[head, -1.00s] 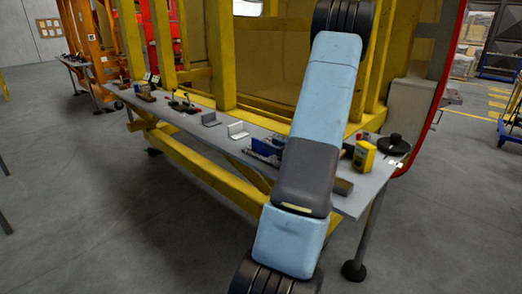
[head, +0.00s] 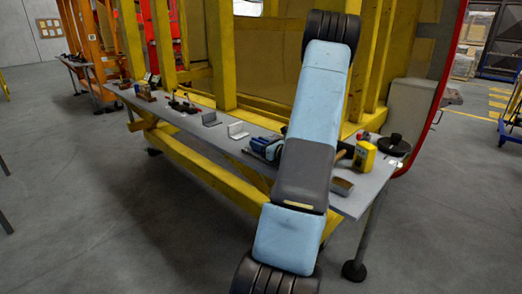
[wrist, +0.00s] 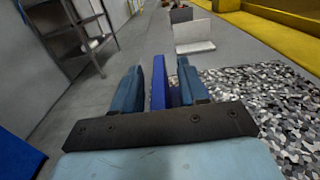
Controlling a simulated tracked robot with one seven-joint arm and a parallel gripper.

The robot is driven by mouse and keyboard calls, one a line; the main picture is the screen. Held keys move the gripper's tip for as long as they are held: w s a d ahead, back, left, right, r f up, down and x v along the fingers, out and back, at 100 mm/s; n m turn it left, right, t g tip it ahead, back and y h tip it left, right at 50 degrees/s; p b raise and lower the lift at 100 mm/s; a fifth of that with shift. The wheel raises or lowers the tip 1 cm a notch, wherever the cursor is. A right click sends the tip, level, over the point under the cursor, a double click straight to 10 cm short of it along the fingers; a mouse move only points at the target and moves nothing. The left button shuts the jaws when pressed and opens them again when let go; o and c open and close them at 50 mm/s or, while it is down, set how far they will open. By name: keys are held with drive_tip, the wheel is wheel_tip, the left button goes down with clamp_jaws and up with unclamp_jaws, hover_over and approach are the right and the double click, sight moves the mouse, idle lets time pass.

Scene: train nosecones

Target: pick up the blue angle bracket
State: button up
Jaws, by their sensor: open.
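The blue angle bracket (wrist: 158,84) stands on the workbench, with its upright plate between my gripper's two blue-grey fingers in the wrist view. My gripper (wrist: 159,66) is open, with one finger on each side of the plate. A gap shows on the left; on the right the bracket's lower part is close to the finger, and contact cannot be told. In the head view my gripper (head: 262,149) is low over the bench, and my arm and gripper largely hide the bracket.
A silver angle bracket (head: 237,131) stands ahead on the bench (head: 188,122); it also shows in the wrist view (wrist: 193,38). A grey speckled surface (wrist: 255,100) lies right of the fingers. A yellow meter (head: 364,156) and a black round object (head: 394,145) are at the bench's right end.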

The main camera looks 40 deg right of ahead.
clamp_jaws()
idle(0.3)
drive_tip(key=shift+r, duration=0.15)
drive_tip(key=shift+r, duration=0.25)
wheel_tip(320, 180, up, 2)
drive_tip(key=shift+r, duration=0.15)
drive_tip(key=s+a+r, duration=0.5)
drive_tip(key=s+r, duration=0.5)
drive_tip(key=s, duration=0.3)
